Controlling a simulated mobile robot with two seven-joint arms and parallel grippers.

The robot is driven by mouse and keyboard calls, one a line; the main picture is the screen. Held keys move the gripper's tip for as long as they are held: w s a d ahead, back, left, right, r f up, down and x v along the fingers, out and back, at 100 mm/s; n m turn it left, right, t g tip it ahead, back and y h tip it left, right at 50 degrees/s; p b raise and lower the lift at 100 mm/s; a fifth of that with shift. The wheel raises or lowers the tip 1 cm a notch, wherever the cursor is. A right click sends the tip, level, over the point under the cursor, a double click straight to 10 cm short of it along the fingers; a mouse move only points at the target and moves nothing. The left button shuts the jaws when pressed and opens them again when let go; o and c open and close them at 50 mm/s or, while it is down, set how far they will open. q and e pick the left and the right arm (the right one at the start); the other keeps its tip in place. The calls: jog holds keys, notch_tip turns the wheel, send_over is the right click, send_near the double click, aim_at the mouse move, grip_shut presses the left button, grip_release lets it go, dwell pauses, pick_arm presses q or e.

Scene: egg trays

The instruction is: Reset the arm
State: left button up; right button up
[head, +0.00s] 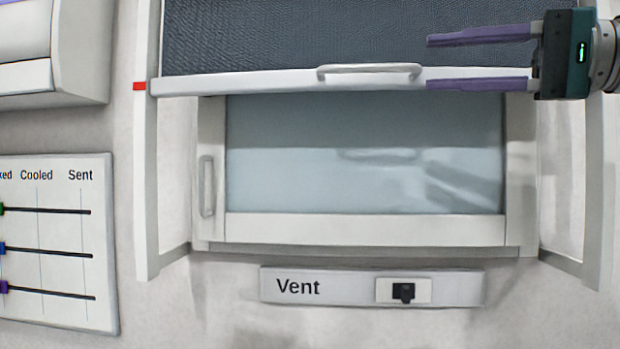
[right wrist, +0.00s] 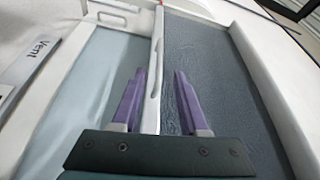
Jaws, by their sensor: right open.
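My right gripper (head: 428,62) comes in from the right and is open and empty. Its purple fingers are apart, one over the dark mesh panel (head: 300,30) and one over the white bar (head: 240,84) at that panel's front edge. In the right wrist view the open fingers (right wrist: 160,72) lie either side of the white bar. The bar's handle (head: 370,70) is just left of the fingertips in the head view; I see no clear contact. My left gripper is out of view.
Below the bar is a pale glass pane (head: 350,180) in a white frame with side walls. A "Vent" panel (head: 350,287) with a black switch (head: 403,292) sits underneath. A slider board (head: 60,245) is at left. A red mark (head: 140,86) is by the bar's left end.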

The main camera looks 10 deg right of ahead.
jog(key=shift+f, duration=0.1)
jog(key=a+f+n+g+h, duration=0.1)
jog(key=a+f+h, duration=0.1)
jog(key=f, duration=0.6)
jog(key=a+f+n+g+h, duration=0.1)
jog(key=a+f+h, duration=0.1)
jog(key=f, duration=0.7)
jog(key=s+a+f+n+g+h, duration=0.1)
jog(key=s+f+g+h, duration=0.15)
jog(key=s+f, duration=0.45)
jog(key=s+a+f+n+g+h, duration=0.1)
jog(key=s+a+f+n+h, duration=0.15)
jog(key=f, duration=0.85)
jog(key=s+d+f+n+g+h, duration=0.1)
jog(key=s+d+f+h, duration=0.2)
jog(key=s, duration=0.6)
jog(key=s+f+n+g+h, duration=0.1)
jog(key=s+f+g+h, duration=0.2)
jog(key=s, duration=0.6)
notch_tip(320, 180, up, 32)
jog(key=t+p, duration=0.1)
jog(key=p, duration=3.2)
jog(key=shift+w+d+r, duration=0.15)
jog(key=shift+w+d, duration=0.1)
jog(key=shift+t, duration=0.25)
